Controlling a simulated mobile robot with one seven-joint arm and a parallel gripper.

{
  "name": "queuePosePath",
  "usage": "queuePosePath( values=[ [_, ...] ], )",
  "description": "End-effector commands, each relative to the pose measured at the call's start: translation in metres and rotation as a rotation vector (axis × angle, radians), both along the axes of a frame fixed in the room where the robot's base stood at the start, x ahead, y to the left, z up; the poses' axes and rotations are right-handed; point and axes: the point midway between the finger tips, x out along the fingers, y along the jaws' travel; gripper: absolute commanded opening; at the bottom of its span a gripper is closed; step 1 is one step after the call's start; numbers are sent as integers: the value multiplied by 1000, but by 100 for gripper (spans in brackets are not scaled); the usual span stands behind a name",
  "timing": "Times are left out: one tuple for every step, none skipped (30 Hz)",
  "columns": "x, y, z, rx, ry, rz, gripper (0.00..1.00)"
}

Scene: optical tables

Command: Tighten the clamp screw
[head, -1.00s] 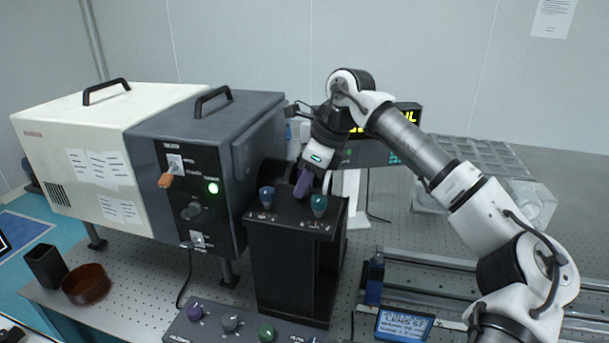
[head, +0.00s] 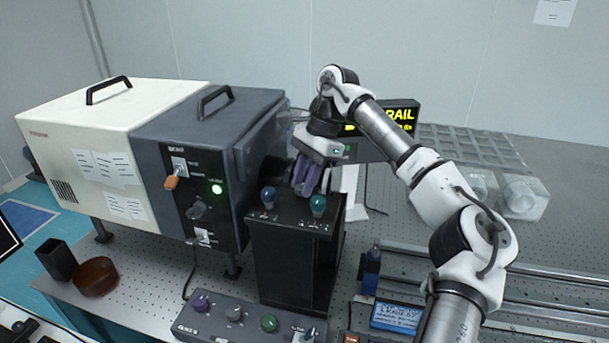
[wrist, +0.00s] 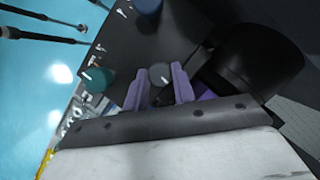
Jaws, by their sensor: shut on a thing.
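A black box (head: 283,260) stands upright on the optical table. Its top carries a blue knob (head: 268,196) and a teal knob (head: 318,205). A small grey knob (wrist: 160,75) with a pale pointer mark, which I take to be the clamp screw, is on the same top; it is hidden in the head view. My gripper (head: 305,178) reaches down behind the blue and teal knobs. In the wrist view its purple fingers (wrist: 162,88) stand on both sides of the grey knob and are shut on it. The teal knob (wrist: 97,80) is left of the fingers there.
A black cylinder (wrist: 258,58) is close to the right finger. A grey instrument (head: 230,130) with an orange-handled lever stands left of the box. A control panel (head: 250,322) with several knobs lies in front. Metal rails (head: 440,262) run to the right.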

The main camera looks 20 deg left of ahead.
Motion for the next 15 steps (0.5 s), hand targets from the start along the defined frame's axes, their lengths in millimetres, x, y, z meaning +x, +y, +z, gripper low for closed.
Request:
queuePosePath(
  values=[
    [1,1,1,0,-1,22,3],
    [1,1,1,0,-1,35,3],
    [1,1,1,-1,-1,52,3],
    [1,1,1,0,-1,64,3],
    [1,1,1,-1,-2,72,3],
    [1,1,1,0,-2,84,3],
    [1,1,1,0,-2,92,3],
    [1,1,1,0,-2,97,3],
    [1,1,1,-1,-2,104,3],
    [1,1,0,0,-2,108,3],
    [1,1,0,0,-2,112,3],
    [1,1,0,0,-2,115,3],
    [1,1,0,-1,-3,118,3],
    [1,1,0,0,-4,119,3],
    [1,1,0,-1,-3,121,3]
  ],
)
